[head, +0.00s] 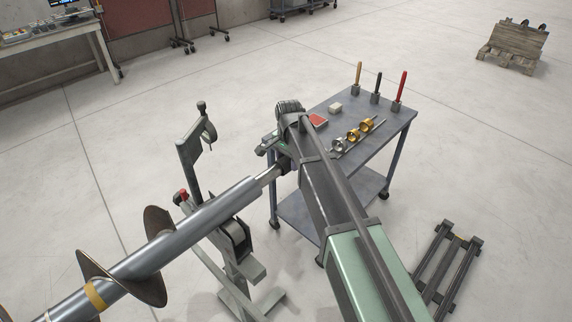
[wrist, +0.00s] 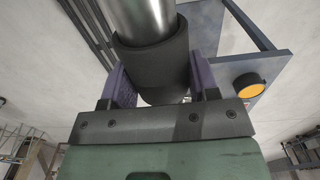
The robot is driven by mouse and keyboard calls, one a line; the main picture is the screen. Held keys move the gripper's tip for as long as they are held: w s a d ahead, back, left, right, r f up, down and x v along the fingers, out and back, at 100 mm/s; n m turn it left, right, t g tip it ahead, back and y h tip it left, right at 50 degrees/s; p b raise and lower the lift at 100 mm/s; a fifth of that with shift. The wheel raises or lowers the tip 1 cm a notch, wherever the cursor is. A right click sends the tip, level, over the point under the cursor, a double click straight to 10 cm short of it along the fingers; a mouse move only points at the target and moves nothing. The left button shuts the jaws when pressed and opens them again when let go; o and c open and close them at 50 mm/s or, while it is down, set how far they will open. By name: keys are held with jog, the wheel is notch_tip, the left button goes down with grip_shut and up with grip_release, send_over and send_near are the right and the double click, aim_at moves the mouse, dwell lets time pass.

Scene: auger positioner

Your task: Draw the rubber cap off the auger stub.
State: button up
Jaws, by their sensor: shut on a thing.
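The auger (head: 205,212) is a grey shaft with brown flighting that runs up from the lower left in the head view. Its bright, thinner stub (head: 266,178) points at my gripper (head: 283,160). In the wrist view the shiny stub (wrist: 143,18) enters the dark rubber cap (wrist: 152,58). The cap is around the stub. My gripper's two purple-grey fingers (wrist: 160,82) press on the cap from either side. In the head view my gripper hides most of the cap. How far the stub reaches inside the cap is hidden.
A grey cart (head: 375,135) stands behind my arm, with gold and silver rings, a red block and upright handled tools on it. A grey support stand (head: 238,245) is under the auger. A dark metal frame (head: 445,268) lies on the floor at right. Open floor surrounds these.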

jog(key=shift+w, duration=0.1)
dwell(0.3)
jog(key=w+d, duration=0.5)
jog(key=shift+w+d, duration=0.2)
jog(key=shift+d, duration=0.15)
dwell(0.5)
